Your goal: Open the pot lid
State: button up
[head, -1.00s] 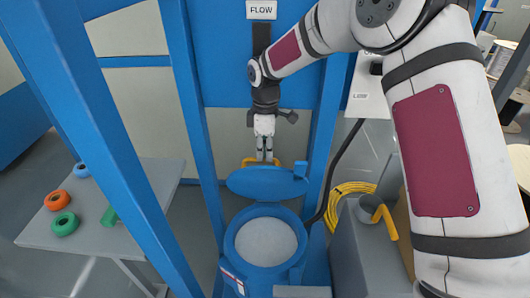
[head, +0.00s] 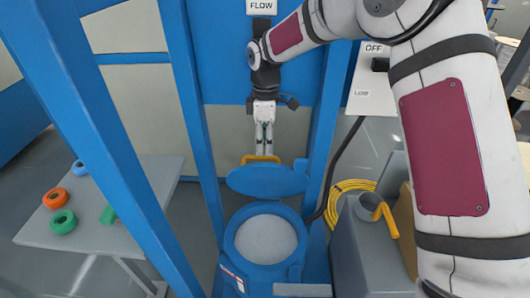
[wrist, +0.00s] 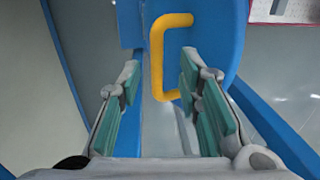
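The blue pot (head: 233,250) stands open at the bottom centre of the head view, with a pale grey interior. Its blue lid (head: 268,181) is tilted up at the pot's back edge, off the opening. A yellow handle (head: 261,158) is on the lid's far side, and it also shows in the wrist view (wrist: 157,55). My gripper (head: 264,153) points down just behind the lid, by the handle. In the wrist view my gripper (wrist: 160,68) has its fingers apart, one on each side of the handle's long bar. I cannot tell whether either finger touches it.
Blue frame posts (head: 193,110) stand on both sides of the pot. A grey table (head: 150,215) with orange, green and blue rings is at left. A grey box (head: 370,255), a coiled yellow cable (head: 345,190) and a switch panel marked OFF (head: 375,85) are at right.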

jog(key=shift+w+r, duration=0.1)
jog(key=shift+r, duration=1.1)
jog(key=shift+c, duration=0.2)
